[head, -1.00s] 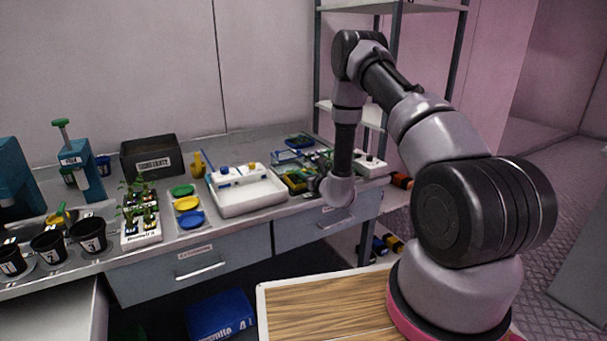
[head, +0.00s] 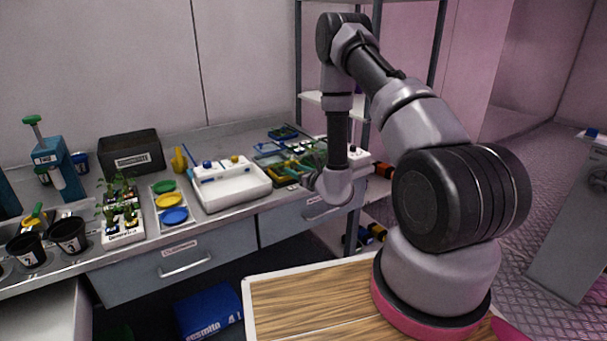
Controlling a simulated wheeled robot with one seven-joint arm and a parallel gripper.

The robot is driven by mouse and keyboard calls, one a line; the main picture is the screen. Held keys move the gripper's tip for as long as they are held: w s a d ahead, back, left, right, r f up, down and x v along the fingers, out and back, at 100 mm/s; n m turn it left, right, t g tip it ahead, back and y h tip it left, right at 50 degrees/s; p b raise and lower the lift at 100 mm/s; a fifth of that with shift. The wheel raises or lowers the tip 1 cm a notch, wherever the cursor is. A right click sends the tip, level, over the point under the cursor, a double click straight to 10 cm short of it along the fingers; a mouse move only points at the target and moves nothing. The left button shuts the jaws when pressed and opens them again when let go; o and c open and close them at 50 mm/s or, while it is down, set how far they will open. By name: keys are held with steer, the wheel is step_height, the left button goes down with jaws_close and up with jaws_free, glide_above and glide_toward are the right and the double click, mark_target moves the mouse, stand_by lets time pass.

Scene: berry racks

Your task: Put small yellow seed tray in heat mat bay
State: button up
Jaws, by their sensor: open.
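A small yellow-edged tray (head: 291,170) lies on the bench left of my wrist, among dark and green trays. It is small in the picture and partly crowded by its neighbours, so I cannot be sure it is the yellow seed tray. My gripper (head: 311,180) hangs at the bench's front edge, just in front of and to the right of that tray. It is open, and nothing shows between its fingers, though my wrist hides part of it. I cannot make out the heat mat bay for certain.
A white basin (head: 232,198) stands left of the trays. Green, yellow and blue dishes, potted seedlings (head: 123,225) and a black box (head: 132,153) stand farther left. A blue tray (head: 283,132) lies at the back. A metal shelf rack stands behind my arm.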

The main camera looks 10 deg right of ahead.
steer(key=v, duration=0.5)
steer(key=s+a+r+n+g+y, duration=0.15)
steer(key=a+r+n+y, duration=0.55)
steer(key=r, duration=0.7)
steer(key=s+a+r+n+g+y, duration=0.2)
steer(key=s+a+r+n+g, duration=0.25)
steer(key=s+r, duration=0.2)
steer(key=s+a+r+n+g+y, duration=0.2)
steer(key=s+a+r+n+g, duration=0.3)
steer(key=r, duration=0.3)
steer(key=s+d+r+n+g+h, duration=0.2)
steer(key=s+d+n+h, duration=0.15)
steer(key=s, duration=0.25)
steer(key=s+d+r+n+g+h, duration=0.1)
steer(key=s+d+n+g+h, duration=0.1)
steer(key=s+n, duration=0.3)
steer(key=s+d+r+n+t+h, duration=0.1)
steer(key=s+d+r+t+h, duration=0.1)
steer(key=d, duration=0.4)
steer(key=s+d+r+n+t+h, duration=0.2)
steer(key=s+d+r+t+h, duration=0.1)
steer(key=d+r+t+h, duration=0.1)
steer(key=d+r+h, duration=0.1)
steer(key=d+h, duration=0.1)
steer(key=d, duration=0.1)
steer(key=shift+s+t, duration=0.2)
steer(key=shift+t, duration=0.2)
